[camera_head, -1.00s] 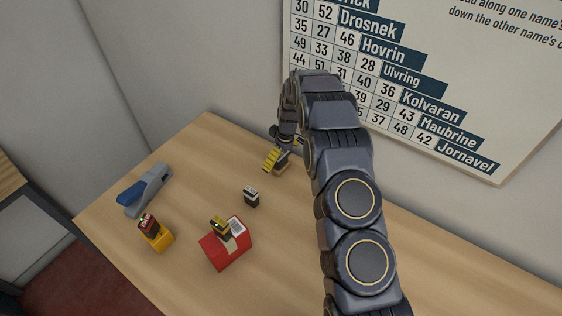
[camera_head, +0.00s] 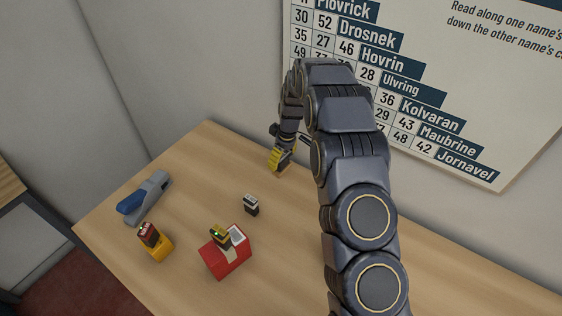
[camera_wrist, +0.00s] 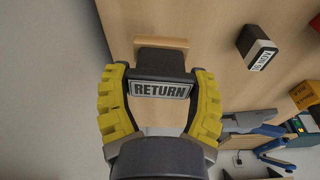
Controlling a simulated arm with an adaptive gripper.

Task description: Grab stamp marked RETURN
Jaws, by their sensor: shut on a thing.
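The stamp marked RETURN (camera_wrist: 161,90) is dark with a pale label plate and sits between the yellow finger pads in the wrist view. A light wooden piece (camera_wrist: 162,42) shows just beyond it. My gripper (camera_wrist: 160,98) is shut on this stamp. In the head view my gripper (camera_head: 279,160) is at the far part of the counter near the wall, and the stamp is mostly hidden there. I cannot tell whether the stamp touches the counter.
A small dark stamp (camera_head: 251,205) stands nearby on the counter (camera_head: 200,190). A red block with a yellow-and-black item on it (camera_head: 228,258), a yellow block with a dark-red top (camera_head: 158,247) and a blue-grey stapler (camera_head: 145,198) are nearer. A printed chart (camera_head: 440,90) hangs behind.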

